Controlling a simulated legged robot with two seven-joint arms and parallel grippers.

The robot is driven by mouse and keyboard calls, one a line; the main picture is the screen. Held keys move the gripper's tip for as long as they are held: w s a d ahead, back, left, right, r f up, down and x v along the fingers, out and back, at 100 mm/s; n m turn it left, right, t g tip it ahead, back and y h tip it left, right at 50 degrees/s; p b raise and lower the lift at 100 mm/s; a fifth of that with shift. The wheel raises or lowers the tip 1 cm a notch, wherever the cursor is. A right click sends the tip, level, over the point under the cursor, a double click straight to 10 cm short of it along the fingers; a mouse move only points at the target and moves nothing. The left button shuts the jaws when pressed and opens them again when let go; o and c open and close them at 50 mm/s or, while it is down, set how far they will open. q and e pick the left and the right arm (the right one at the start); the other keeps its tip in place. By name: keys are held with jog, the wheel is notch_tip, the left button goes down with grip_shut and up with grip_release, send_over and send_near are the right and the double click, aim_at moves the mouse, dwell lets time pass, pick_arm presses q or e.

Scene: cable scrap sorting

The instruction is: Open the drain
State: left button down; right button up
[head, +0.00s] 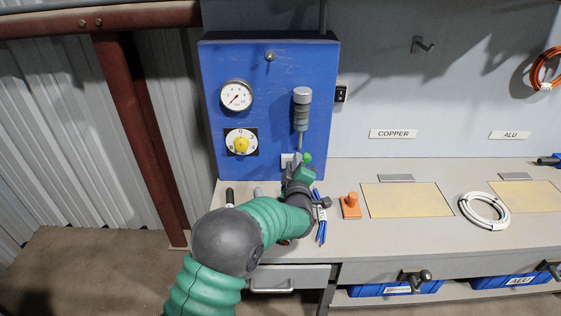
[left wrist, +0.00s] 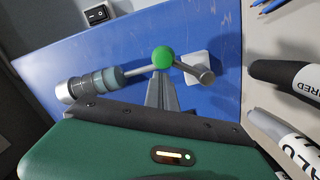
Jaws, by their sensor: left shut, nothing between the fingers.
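A grey cylindrical unit (head: 302,97) hangs on the blue panel, with a thin metal stem running down from it. It also shows in the left wrist view (left wrist: 85,85). At the stem's end is a green ball (head: 307,158), seen closer in the left wrist view (left wrist: 162,57). A short metal spout (left wrist: 198,72) sticks out beside the ball, in front of a white plate (left wrist: 201,60). My left gripper (head: 299,166) is shut and empty, its fingertips (left wrist: 161,80) just below the ball; whether they touch it I cannot tell. My right gripper is not in view.
The blue panel (head: 260,170) carries a gauge (head: 237,95) and a yellow knob (head: 241,145). Markers, blue pens (head: 321,228) and an orange block (head: 350,206) are on the bench near my left arm. A white cable coil (head: 485,210) lies further right.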

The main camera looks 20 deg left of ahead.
pick_arm(q)
jog(key=m, duration=0.1)
jog(key=d+m, duration=0.2)
jog(key=shift+w+f+p, duration=0.25)
jog(key=shift+f+p, duration=0.05)
jog(key=shift+p, duration=0.1)
jog(key=d+f+m, duration=0.1)
jog(key=m, duration=0.1)
jog(key=d+f+m, duration=0.1)
jog(key=m, duration=0.1)
jog(key=d+f+m, duration=0.1)
jog(key=shift+w+f+m+y+p, duration=0.3)
jog(key=shift+w+m+p, duration=0.1)
jog(key=shift+f, duration=0.2)
